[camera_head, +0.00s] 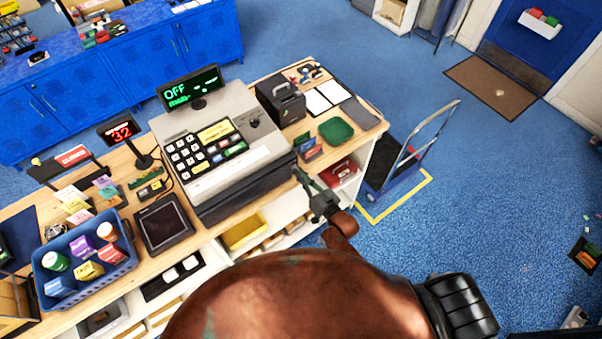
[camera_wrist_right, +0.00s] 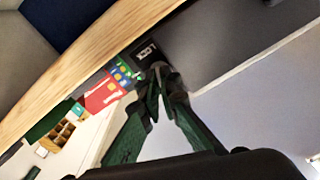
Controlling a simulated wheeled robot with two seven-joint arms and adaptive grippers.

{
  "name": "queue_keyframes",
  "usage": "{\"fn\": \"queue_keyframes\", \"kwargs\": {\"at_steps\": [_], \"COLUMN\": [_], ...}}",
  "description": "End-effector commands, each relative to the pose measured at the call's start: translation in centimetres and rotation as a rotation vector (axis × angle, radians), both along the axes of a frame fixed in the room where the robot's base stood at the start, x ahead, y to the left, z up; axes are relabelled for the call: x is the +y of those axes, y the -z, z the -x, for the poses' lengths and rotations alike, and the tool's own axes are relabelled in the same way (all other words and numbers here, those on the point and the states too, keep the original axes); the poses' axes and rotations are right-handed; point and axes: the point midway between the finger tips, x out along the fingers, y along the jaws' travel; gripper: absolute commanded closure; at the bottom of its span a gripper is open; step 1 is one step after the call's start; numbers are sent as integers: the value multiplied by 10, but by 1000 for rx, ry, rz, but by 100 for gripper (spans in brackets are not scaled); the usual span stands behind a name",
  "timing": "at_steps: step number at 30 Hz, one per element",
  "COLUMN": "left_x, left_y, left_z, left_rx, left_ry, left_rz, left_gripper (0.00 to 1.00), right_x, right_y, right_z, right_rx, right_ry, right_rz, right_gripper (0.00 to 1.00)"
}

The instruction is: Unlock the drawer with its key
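The cash register (camera_head: 215,140) stands on the wooden counter, with its display reading OFF. Its dark lower drawer section (camera_head: 250,190) faces the counter's front edge and looks closed. A small dark round fitting (camera_head: 253,121) is on its sloped top; I cannot tell if it is a lock. My right gripper (camera_head: 300,176) is at the register's right front corner, by the counter edge. In the right wrist view its green fingers come together at the tips (camera_wrist_right: 160,70). No key can be made out, and anything small between the tips is unclear. My left gripper is out of view.
A blue basket of goods (camera_head: 40,268), a dark tablet (camera_head: 163,224) and a red number display (camera_head: 121,132) are left of the register. A black printer box (camera_head: 281,103) and green pad (camera_head: 336,130) are to its right. Open shelves lie below the counter.

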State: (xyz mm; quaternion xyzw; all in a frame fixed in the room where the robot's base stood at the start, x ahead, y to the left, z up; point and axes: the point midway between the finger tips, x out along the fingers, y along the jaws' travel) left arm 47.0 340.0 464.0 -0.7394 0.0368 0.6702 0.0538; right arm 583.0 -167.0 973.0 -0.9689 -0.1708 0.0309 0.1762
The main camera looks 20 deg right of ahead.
Motion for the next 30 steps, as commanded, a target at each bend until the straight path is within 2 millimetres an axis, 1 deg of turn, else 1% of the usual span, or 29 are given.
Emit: {"fn": "queue_keyframes", "kwargs": {"at_steps": [6,15,22,30], "left_x": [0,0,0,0], "left_y": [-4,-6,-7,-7], "left_z": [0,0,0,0], "left_rx": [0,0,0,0], "left_ry": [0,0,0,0], "left_rz": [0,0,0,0], "left_gripper": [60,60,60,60], "right_x": [0,0,0,0], "right_y": [2,2,2,2], "right_z": [1,1,1,1], "right_rx": [-53,-103,-117,-119], "right_ry": [0,1,1,1], "right_rz": [157,296,335,341], "right_gripper": [100,100,100,100]}}
